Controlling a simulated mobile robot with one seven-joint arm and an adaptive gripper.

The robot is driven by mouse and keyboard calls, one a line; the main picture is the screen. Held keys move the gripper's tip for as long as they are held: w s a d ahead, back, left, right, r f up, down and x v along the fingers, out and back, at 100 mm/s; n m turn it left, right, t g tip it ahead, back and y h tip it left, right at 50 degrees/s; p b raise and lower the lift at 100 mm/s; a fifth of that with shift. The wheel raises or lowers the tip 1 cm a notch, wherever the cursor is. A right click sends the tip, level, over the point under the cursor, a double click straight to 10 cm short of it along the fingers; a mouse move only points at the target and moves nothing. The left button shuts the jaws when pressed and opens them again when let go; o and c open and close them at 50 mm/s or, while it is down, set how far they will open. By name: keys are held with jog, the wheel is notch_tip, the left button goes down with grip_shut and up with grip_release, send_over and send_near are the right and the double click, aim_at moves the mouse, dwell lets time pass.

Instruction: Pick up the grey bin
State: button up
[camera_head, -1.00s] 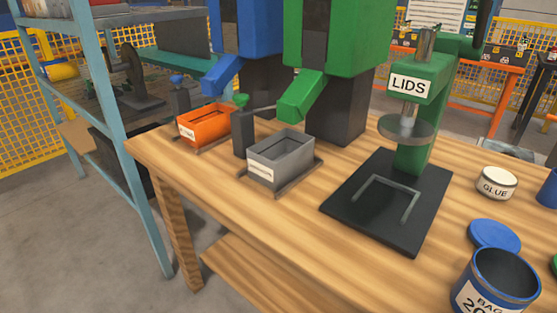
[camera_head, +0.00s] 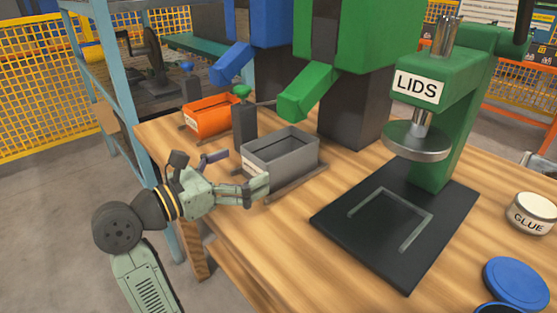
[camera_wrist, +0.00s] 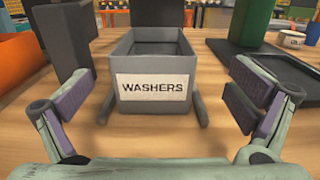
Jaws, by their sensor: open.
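The grey bin (camera_head: 281,153) stands upright on the wooden table under the green dispenser's chute, between two low rails. In the wrist view the grey bin (camera_wrist: 152,66) is straight ahead, with its white "WASHERS" label facing me. Its inside looks empty from here. My gripper (camera_head: 240,172) is at the table's near left edge, in front of the bin's label side. In the wrist view its fingers are spread wide to the left and right of the bin's front, with nothing between them. The bin is just beyond the fingertips, not held.
An orange bin (camera_head: 210,116) stands to the left under the blue dispenser. A dark post with a green knob (camera_head: 243,122) stands close to the grey bin's left. The lid press (camera_head: 440,110) with its black base is to the right. A glue tin (camera_head: 531,212) is farther right.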

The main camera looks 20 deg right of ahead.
aim_at(273, 149)
jog(key=x, duration=0.2)
jog(key=p+x, duration=0.1)
jog(key=x, duration=0.5)
jog(key=shift+w, duration=0.45)
jog(key=shift+c, duration=0.5)
jog(key=shift+r, duration=0.1)
jog(key=c, duration=1.2)
